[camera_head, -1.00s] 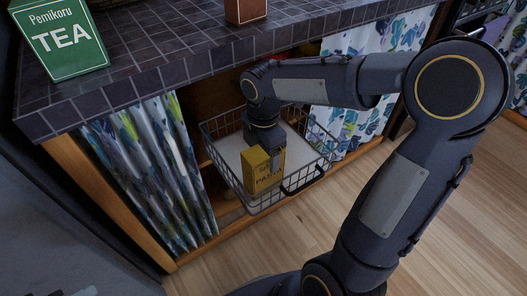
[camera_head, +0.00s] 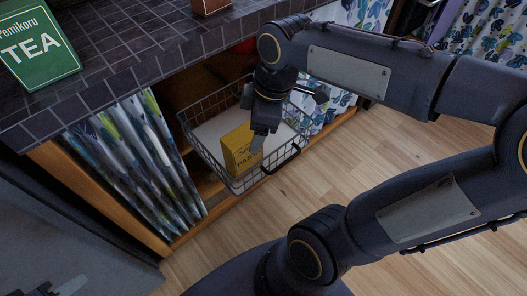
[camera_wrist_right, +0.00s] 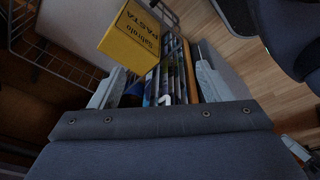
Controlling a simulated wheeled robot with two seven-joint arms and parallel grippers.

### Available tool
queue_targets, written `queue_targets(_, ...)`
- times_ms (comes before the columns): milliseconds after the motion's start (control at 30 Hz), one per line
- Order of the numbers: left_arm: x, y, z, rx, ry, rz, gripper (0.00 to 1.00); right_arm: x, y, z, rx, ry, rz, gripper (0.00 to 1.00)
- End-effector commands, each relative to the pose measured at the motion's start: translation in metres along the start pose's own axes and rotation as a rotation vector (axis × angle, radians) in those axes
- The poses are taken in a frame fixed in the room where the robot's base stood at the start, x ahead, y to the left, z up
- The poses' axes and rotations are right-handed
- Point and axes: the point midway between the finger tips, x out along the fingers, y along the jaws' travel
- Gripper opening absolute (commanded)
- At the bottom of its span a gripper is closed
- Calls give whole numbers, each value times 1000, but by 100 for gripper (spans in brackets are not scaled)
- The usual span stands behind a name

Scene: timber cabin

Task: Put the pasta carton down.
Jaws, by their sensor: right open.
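The yellow pasta carton (camera_head: 237,149) stands in a wire basket (camera_head: 213,170) with a white floor, near the basket's front left. It also shows at the top of the right wrist view (camera_wrist_right: 132,38). My right gripper (camera_head: 257,145) is just right of the carton, pointing down. In the right wrist view its fingers (camera_wrist_right: 158,82) are spread with nothing held between them; the carton looks clear of them. Part of my left gripper (camera_head: 55,286) shows at the bottom left edge; its jaws cannot be made out.
The basket sits below a dark tiled counter (camera_head: 130,65) with a green tea box (camera_head: 38,48) and a brown object (camera_head: 211,5) on it. A leaf-patterned curtain (camera_head: 137,160) hangs left of the basket. The wooden floor (camera_head: 310,165) in front is clear.

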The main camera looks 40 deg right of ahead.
Motion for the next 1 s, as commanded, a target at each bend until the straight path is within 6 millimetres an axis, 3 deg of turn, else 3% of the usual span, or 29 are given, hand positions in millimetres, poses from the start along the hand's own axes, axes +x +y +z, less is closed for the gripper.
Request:
queue_targets(33,0,0,0,0,0,0,36,0,-18,12,183,65,19,72)
queue_targets(200,0,0,0,0,0,0,36,12,-62,29,730,264,-1,72)
queue_targets(333,0,0,0,0,0,0,36,21,-79,32,966,353,-39,72)
queue_targets(467,0,0,0,0,0,0,36,24,-83,33,1045,381,-56,72)
queue_targets(767,-3,1,-2,0,0,0,36,20,-83,32,1044,379,-56,72)
queue_targets(867,-15,7,-7,0,0,0,36,6,-82,29,1043,379,-55,72)
queue_targets(1000,-47,22,-24,0,0,0,36,-32,-80,20,1042,378,-55,72)
